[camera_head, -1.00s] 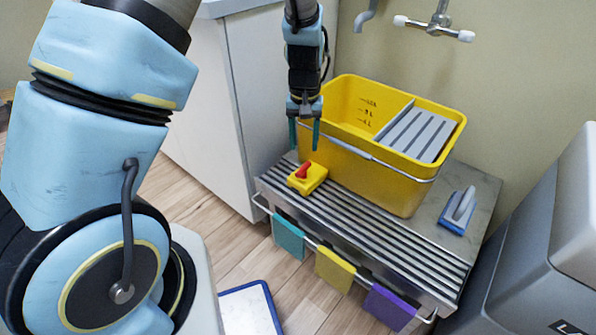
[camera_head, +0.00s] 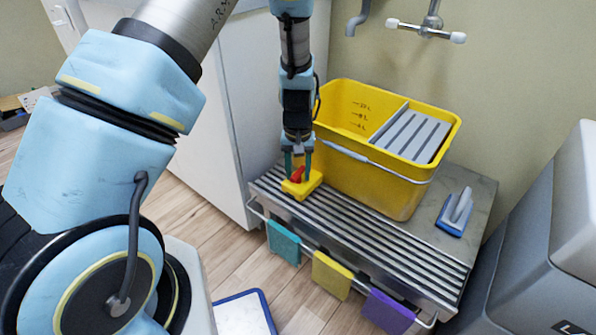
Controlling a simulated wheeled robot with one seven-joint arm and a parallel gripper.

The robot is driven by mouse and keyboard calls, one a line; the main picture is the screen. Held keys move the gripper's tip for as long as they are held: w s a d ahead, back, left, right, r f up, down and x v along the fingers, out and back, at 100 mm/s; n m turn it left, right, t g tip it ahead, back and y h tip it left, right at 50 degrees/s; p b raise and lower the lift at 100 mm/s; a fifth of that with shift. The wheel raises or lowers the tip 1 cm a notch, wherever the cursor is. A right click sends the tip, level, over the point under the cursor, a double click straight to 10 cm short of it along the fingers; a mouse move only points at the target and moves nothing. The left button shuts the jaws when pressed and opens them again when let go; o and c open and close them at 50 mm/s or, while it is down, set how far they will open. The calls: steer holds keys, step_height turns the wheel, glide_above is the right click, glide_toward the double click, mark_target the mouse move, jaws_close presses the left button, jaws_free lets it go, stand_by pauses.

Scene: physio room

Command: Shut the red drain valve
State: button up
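The red drain valve (camera_head: 297,174) is a small red handle on a yellow block (camera_head: 303,188) at the left front foot of the yellow mop bucket (camera_head: 385,178). My gripper (camera_head: 298,168) points straight down over the valve. Its two dark teal fingers are apart, one on each side of the red handle. Whether either finger touches the handle I cannot tell. The handle lies slanted across the block.
The bucket stands on a slatted metal bench (camera_head: 371,235). Teal, yellow and purple cloths hang from its front rail. A blue scrubbing brush (camera_head: 455,212) lies at right. A white cabinet (camera_head: 209,115) stands close behind my gripper, and a grey bin (camera_head: 545,250) at right.

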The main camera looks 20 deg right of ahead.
jaws_close()
steer(key=shift+n+p, duration=0.3)
stand_by(0.3)
steer(key=shift+r+n+p, duration=0.15)
steer(key=shift+n+p, duration=0.7)
steer(key=shift+n, duration=0.05)
steer(key=n+p, duration=0.4)
steer(key=n, duration=0.1)
steer(key=n+p, duration=0.2)
steer(key=n, duration=0.2)
steer(key=shift+n+p, duration=0.4)
steer(key=n+p, duration=0.2)
steer(key=n, duration=0.2)
steer(key=shift+f+n, duration=0.2)
steer(key=shift+n, duration=0.1)
